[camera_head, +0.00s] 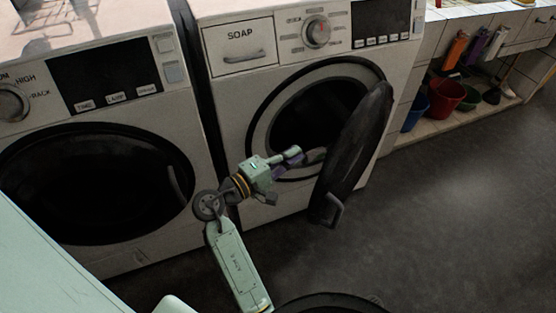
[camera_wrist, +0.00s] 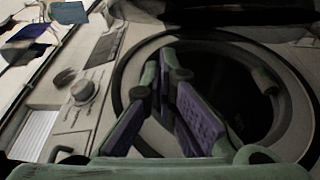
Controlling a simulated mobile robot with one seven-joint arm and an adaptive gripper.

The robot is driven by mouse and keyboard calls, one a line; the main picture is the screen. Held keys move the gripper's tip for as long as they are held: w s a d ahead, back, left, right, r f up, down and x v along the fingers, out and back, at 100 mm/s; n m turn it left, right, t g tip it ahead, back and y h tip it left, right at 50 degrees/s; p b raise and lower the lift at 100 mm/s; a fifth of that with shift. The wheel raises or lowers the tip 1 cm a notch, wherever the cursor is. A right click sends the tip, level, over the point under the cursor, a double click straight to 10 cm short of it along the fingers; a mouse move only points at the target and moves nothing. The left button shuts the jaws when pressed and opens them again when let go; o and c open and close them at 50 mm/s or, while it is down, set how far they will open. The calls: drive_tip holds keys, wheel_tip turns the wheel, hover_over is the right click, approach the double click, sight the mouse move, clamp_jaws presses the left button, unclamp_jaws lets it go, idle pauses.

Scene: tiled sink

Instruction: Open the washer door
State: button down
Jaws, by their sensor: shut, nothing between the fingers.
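The right washer (camera_head: 222,115) has its round dark door (camera_head: 355,145) swung open toward the right, standing well out from the front. The door's handle (camera_head: 335,212) is at its lower outer edge. The round opening (camera_head: 300,115) of the drum is exposed; it also shows in the wrist view, behind my fingers, within its pale ring (camera_wrist: 290,110). My gripper (camera_head: 294,154) is in front of the lower part of this opening, on the inner side of the open door. Its purple-padded fingers (camera_wrist: 170,65) come together at the tips, shut and empty. I cannot tell whether they touch the door.
A second washer (camera_head: 110,100) with a shut dark round door (camera_head: 95,185) stands at the left. A blue bucket (camera_head: 415,108) and a red bucket (camera_head: 444,97) stand under the counter at the right. The dark floor (camera_head: 450,210) at the right is clear.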

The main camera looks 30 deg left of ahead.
drive_tip(key=shift+w+d+p, duration=0.25)
drive_tip(key=shift+w+d, duration=0.05)
drive_tip(key=shift+d, duration=0.5)
drive_tip(key=shift+w+d+p, duration=0.25)
drive_tip(key=shift+w+d, duration=0.05)
drive_tip(key=shift+d, duration=0.55)
drive_tip(key=shift+w+d+p, duration=0.25)
drive_tip(key=shift+w+d, duration=0.05)
drive_tip(key=shift+d, duration=0.5)
drive_tip(key=shift+d, duration=0.1)
